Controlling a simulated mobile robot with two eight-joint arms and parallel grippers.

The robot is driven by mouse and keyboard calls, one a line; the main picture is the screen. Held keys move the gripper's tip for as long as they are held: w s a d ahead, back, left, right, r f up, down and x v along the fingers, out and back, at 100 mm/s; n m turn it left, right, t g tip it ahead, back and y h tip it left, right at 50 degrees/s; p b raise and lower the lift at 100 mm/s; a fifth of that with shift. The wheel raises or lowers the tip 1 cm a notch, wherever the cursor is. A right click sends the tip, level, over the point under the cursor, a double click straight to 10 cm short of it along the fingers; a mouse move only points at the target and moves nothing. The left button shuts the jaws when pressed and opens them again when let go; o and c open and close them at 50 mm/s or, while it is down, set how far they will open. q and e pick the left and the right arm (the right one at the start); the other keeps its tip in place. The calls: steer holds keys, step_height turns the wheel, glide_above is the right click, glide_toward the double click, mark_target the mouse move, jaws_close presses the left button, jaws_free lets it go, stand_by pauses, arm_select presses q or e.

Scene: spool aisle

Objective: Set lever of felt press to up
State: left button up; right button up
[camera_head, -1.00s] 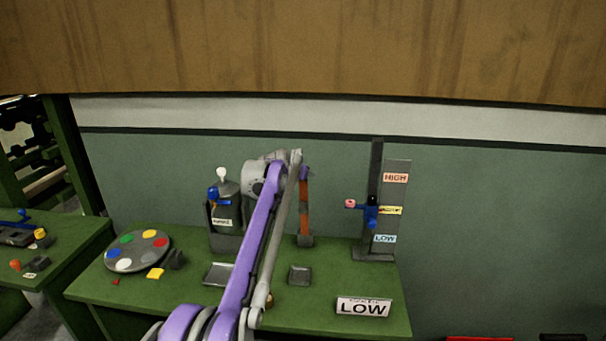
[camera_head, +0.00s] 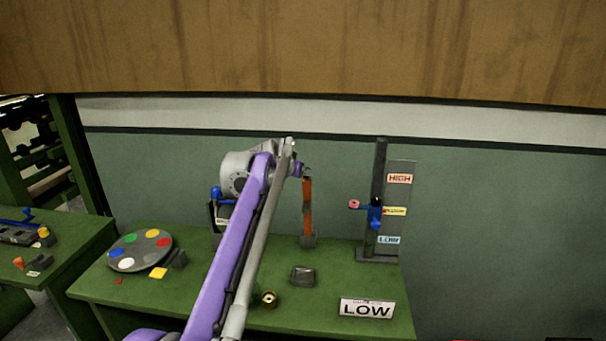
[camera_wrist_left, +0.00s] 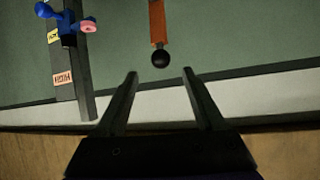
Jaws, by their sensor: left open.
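An orange lever (camera_head: 307,205) stands about upright from a small grey base on the green bench, behind my left arm. In the left wrist view, which is upside down, the orange bar (camera_wrist_left: 157,22) ends in a black ball knob (camera_wrist_left: 160,59). My left gripper (camera_wrist_left: 160,74) is open, and the knob appears between and just beyond its fingertips, with nothing held. In the head view the left gripper (camera_head: 303,170) is at the lever's top, partly hidden by its own wrist. Whether it touches the knob cannot be told. No label reading felt press is legible.
Right of the lever, a dark post (camera_head: 378,185) carries a blue slider with a pink knob beside HIGH and LOW labels. A LOW sign (camera_head: 367,309) and a grey tray (camera_head: 303,276) are in front. A colour disc (camera_head: 140,250) lies left. A wall stands behind.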

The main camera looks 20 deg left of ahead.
arm_select(q)
steer(key=shift+v, duration=1.1)
steer(key=shift+d, duration=0.1)
steer(key=s+d+f+g, duration=0.2)
steer(key=s+d+f, duration=0.35)
steer(key=s, duration=0.45)
steer(key=s+d+f+g+h, duration=0.1)
steer(key=s+d+f, duration=0.3)
steer(key=s+f, duration=0.4)
steer(key=s+d+f+g, duration=0.2)
steer(key=s+d+f, duration=0.25)
steer(key=s, duration=0.65)
steer(key=s+f+g, duration=0.1)
steer(key=s+f, duration=1.2)
steer(key=s, duration=0.1)
steer(key=shift+d+g, duration=0.3)
steer(key=shift+d, duration=0.15)
